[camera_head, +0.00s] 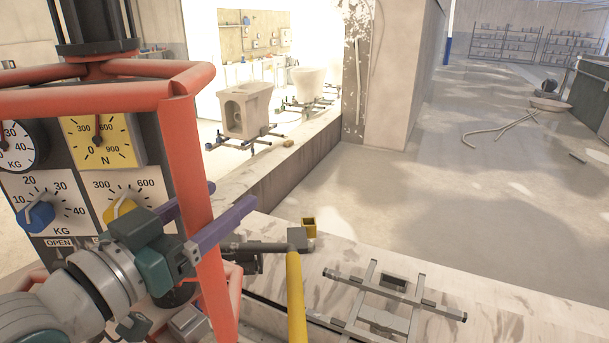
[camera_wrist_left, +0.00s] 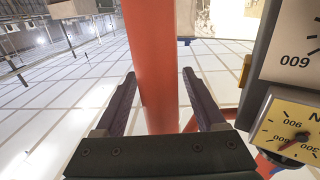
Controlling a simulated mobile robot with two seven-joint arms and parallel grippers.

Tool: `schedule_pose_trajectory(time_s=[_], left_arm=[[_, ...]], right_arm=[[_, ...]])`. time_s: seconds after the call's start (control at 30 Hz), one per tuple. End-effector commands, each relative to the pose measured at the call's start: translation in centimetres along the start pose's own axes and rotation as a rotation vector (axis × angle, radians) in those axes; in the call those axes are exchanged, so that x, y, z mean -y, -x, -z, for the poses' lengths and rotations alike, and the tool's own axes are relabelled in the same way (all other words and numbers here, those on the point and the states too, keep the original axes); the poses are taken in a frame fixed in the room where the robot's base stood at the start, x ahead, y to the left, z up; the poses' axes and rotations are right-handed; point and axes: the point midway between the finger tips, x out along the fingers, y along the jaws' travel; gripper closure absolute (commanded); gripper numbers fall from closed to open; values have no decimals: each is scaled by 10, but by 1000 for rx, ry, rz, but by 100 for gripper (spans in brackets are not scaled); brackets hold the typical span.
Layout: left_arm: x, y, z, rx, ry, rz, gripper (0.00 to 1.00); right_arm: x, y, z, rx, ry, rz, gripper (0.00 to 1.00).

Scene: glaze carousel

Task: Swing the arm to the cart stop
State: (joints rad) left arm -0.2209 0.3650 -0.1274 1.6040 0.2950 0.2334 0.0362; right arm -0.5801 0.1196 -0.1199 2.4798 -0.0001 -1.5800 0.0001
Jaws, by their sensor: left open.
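An orange tubular frame with an upright post (camera_head: 193,180) stands at the left in the head view, around a panel of dials and knobs. My left gripper (camera_head: 212,212) is open, with one purple finger on each side of the post. In the left wrist view the post (camera_wrist_left: 155,60) runs between the two open fingers (camera_wrist_left: 160,105), with gaps visible beside it. A grey metal cart frame (camera_head: 385,308) lies at the lower right of the head view. I cannot tell which part is the cart stop. My right gripper is not seen.
A yellow bar (camera_head: 296,295) with a grey head rises near the bottom middle, close to a small yellow block (camera_head: 309,226). The dial panel (camera_head: 85,195) sits close beside my left gripper. Ceramic toilets (camera_head: 247,108) stand on a ledge behind. The floor at right is mostly clear.

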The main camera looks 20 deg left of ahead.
Motion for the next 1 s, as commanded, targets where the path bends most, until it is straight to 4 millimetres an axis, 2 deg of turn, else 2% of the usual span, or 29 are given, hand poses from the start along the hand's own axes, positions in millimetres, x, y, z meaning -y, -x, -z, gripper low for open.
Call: schedule_pose_trajectory(time_s=[0.27,0.87,0.9,1.0], left_arm=[[0,-1,0,0,0,0,29],[0,-1,0,0,0,-1,97],[0,-1,0,0,0,-1,100],[0,-1,0,0,0,-1,100]], right_arm=[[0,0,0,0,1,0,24],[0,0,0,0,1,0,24],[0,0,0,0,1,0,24],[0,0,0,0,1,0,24]])
